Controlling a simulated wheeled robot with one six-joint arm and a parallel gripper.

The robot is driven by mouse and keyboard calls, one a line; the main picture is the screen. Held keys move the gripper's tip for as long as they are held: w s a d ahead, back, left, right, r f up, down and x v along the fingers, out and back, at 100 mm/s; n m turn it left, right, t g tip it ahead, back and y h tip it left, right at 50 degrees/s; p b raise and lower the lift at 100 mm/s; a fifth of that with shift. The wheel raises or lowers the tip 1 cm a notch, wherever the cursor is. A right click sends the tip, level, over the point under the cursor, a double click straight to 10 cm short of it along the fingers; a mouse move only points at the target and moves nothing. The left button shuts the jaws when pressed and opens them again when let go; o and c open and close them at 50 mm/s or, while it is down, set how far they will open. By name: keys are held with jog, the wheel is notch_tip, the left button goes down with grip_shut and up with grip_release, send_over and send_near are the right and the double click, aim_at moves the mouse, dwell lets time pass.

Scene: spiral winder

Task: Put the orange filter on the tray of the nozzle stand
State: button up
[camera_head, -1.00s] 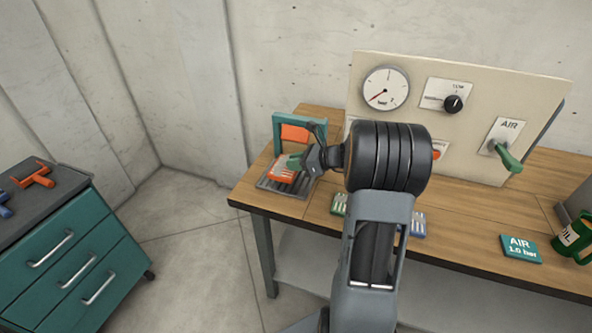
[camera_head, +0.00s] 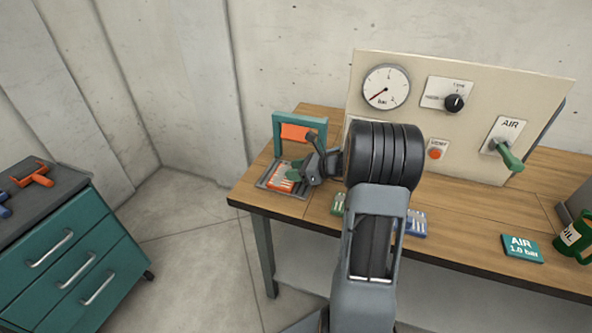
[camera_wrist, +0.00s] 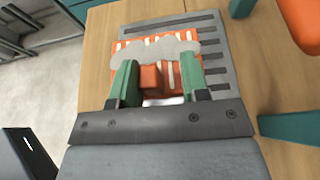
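The orange filter (camera_head: 280,184) with white slots lies flat on the grey slotted tray (camera_head: 262,184) of the nozzle stand, left of the teal frame's right post. In the wrist view the filter (camera_wrist: 118,44) has an irregular grey patch across it and covers the left part of the tray (camera_wrist: 222,85). My gripper (camera_wrist: 158,72) has green fingers standing on either side of the filter's raised orange tab, with a gap visible on the right side. The fingers look open. In the head view my gripper (camera_head: 297,172) is low over the tray and hides part of the filter.
The teal frame (camera_head: 280,119) with an orange nozzle block stands behind the tray. A green filter (camera_head: 338,203) and a blue filter (camera_head: 417,222) lie to the right, partly hidden by my arm. The gauge panel (camera_head: 440,80) stands behind. A teal sign (camera_head: 521,248) and green oil can (camera_head: 574,236) are farther right.

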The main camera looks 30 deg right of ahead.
jog(key=shift+r, duration=0.1)
jog(key=shift+r+p, duration=0.3)
jog(key=v, duration=1)
jog(key=shift+s+d, duration=0.25)
jog(key=shift+d, duration=0.05)
jog(key=s+a+n+g+h, duration=0.3)
jog(key=s+a+n, duration=0.4)
jog(key=a+n, duration=0.3)
jog(key=s+a+n+g+h, duration=0.4)
jog(key=a+n, duration=0.6)
jog(key=n, duration=0.7)
jog(key=shift+s+a+n+h, duration=0.35)
jog(key=shift+s+h, duration=0.65)
jog(key=shift+s, duration=0.6)
jog(key=shift+r, duration=0.1)
